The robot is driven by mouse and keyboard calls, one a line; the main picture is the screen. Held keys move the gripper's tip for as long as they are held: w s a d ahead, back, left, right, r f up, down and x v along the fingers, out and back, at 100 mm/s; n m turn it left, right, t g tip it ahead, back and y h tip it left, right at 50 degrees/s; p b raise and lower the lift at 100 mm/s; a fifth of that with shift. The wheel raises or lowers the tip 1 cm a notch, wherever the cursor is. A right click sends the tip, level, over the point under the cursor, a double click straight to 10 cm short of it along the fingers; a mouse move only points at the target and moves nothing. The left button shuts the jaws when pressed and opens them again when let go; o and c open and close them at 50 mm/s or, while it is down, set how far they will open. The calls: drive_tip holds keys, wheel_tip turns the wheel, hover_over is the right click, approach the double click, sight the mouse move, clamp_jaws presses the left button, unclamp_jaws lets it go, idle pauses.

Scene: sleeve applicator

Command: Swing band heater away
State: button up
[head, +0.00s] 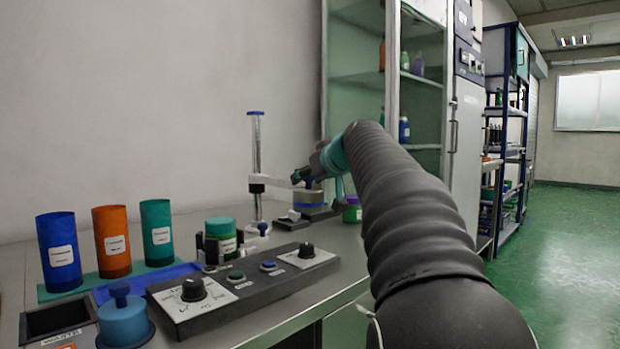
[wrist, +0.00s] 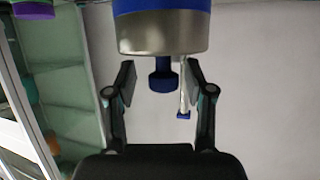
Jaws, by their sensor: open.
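The band heater, a silver cylinder with a blue band (head: 311,197), stands at the back of the bench by the post (head: 257,160). A pale swing arm (head: 276,182) reaches from the post toward it. My gripper (head: 305,176) is at the heater's top, partly hidden by my own arm. In the wrist view, which looks upside down, the silver body (wrist: 162,34) fills the top. Its dark blue knob (wrist: 163,82) lies between the two open fingers of my gripper (wrist: 160,82), with gaps on both sides. The fingers do not appear to touch it.
A control panel (head: 243,284) with knobs and buttons lies in front. Blue (head: 58,252), orange (head: 112,243) and teal (head: 156,233) sleeves stand left. A glass cabinet (head: 352,60) stands behind.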

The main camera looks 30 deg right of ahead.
drive_tip(key=v, duration=1.2)
drive_tip(key=shift+d, duration=0.1)
